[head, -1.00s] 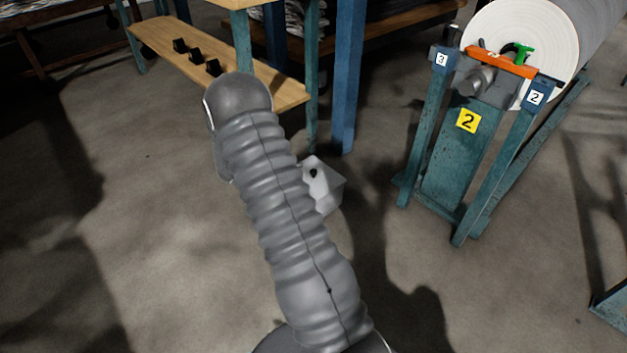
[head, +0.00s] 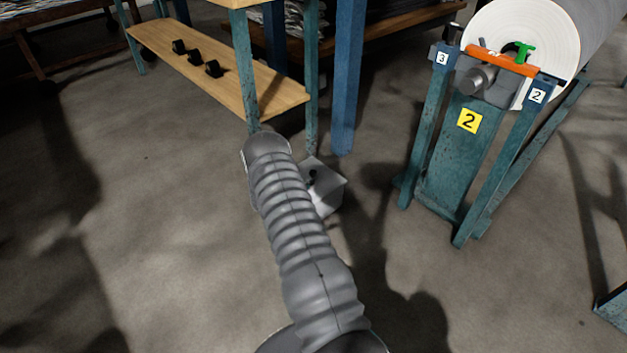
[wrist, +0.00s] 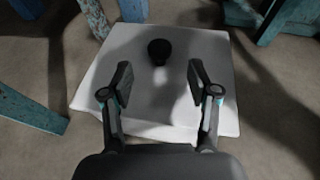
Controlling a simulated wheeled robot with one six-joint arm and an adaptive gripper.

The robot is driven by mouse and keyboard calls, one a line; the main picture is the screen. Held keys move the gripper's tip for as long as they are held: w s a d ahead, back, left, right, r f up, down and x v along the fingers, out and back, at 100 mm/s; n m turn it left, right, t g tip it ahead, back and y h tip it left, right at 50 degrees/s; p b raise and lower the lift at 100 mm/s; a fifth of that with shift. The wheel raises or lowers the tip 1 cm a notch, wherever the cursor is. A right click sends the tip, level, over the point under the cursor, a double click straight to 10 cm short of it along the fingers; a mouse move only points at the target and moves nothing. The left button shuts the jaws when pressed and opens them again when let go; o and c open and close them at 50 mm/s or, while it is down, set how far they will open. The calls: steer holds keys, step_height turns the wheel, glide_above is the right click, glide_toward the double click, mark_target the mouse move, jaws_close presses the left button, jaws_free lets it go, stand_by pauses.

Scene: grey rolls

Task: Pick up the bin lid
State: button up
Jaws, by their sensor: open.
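The bin lid (wrist: 160,99) is a pale, square panel with a dark round knob (wrist: 158,51) standing on it, seen in the wrist view. In the head view the bin lid (head: 328,178) is partly hidden behind my arm, on top of a small pale bin (head: 331,200) on the floor. My gripper (wrist: 158,72) is open above the lid, its two fingers apart. The knob shows between and beyond the fingertips, and nothing is held. In the head view my gripper is hidden behind my arm.
A workbench with teal legs (head: 243,70) and a wooden lower shelf (head: 200,60) stands close behind the bin. A blue post (head: 346,80) rises beside it. A teal stand (head: 456,150) carrying a large roll (head: 520,32) is at the right. The floor at left is clear.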

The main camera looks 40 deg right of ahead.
mark_target(312, 173)
steer(key=shift+r+x, duration=0.15)
steer(key=shift+x, duration=1.5)
steer(key=shift+r+x, duration=0.15)
steer(key=shift+x, duration=1.55)
jaws_close()
